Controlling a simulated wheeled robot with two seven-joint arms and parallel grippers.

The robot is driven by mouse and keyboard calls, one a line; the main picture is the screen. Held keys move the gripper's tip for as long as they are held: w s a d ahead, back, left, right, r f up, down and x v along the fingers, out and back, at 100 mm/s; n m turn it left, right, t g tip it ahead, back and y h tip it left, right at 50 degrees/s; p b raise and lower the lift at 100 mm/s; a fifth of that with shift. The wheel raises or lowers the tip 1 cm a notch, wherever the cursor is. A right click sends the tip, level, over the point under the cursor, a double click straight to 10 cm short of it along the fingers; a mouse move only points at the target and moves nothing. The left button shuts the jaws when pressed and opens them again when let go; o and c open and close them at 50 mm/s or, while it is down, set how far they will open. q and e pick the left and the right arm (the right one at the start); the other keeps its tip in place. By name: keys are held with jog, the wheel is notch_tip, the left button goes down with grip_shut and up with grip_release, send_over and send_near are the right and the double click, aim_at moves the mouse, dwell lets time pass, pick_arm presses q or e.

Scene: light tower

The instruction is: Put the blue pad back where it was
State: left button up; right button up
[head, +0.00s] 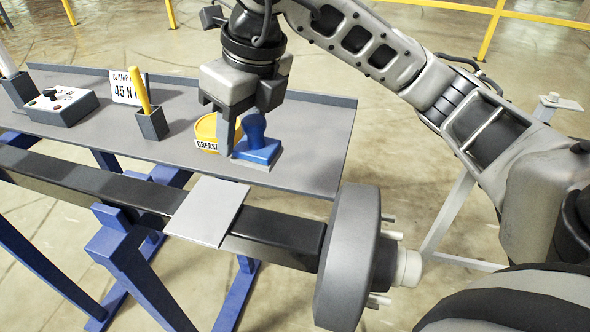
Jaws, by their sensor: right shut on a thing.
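The blue pad (257,152) has a flat square base and a rounded upright handle. It is at the right part of the grey bench top (310,150), beside the yellow grease tin (206,128). My right gripper (236,138) comes down from above and is shut on the blue pad; one grey finger shows at the left of the handle, and the other is not clear. The base looks level and at or just above the bench top; I cannot tell if it touches. My left gripper is not in view.
A dark beam with a light plate (208,211) and a grey hub (348,255) lie in front. The bench's right end is clear.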

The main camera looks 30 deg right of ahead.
jog(key=m, duration=0.1)
jog(key=d+m, duration=0.1)
jog(key=m, duration=0.1)
jog(key=shift+d+h, duration=0.25)
jog(key=shift+h, duration=0.15)
jog(key=shift+w+d+m+b, duration=0.2)
jog(key=shift+d+m+b, duration=0.1)
jog(key=w+d+f, duration=0.2)
jog(key=d, duration=0.1)
jog(key=w+d+f, duration=0.5)
jog(key=d+f, duration=0.1)
jog(key=shift+w+d, duration=0.25)
jog(key=shift+d, duration=0.05)
jog(key=shift+w+d+f, duration=0.3)
jog(key=shift+f, duration=0.2)
jog(key=shift+d+x, duration=0.2)
jog(key=shift+x, duration=0.7)
jog(key=shift+d+x, duration=0.2)
jog(key=shift+x, duration=0.7)
jog(key=shift+s+f, duration=0.15)
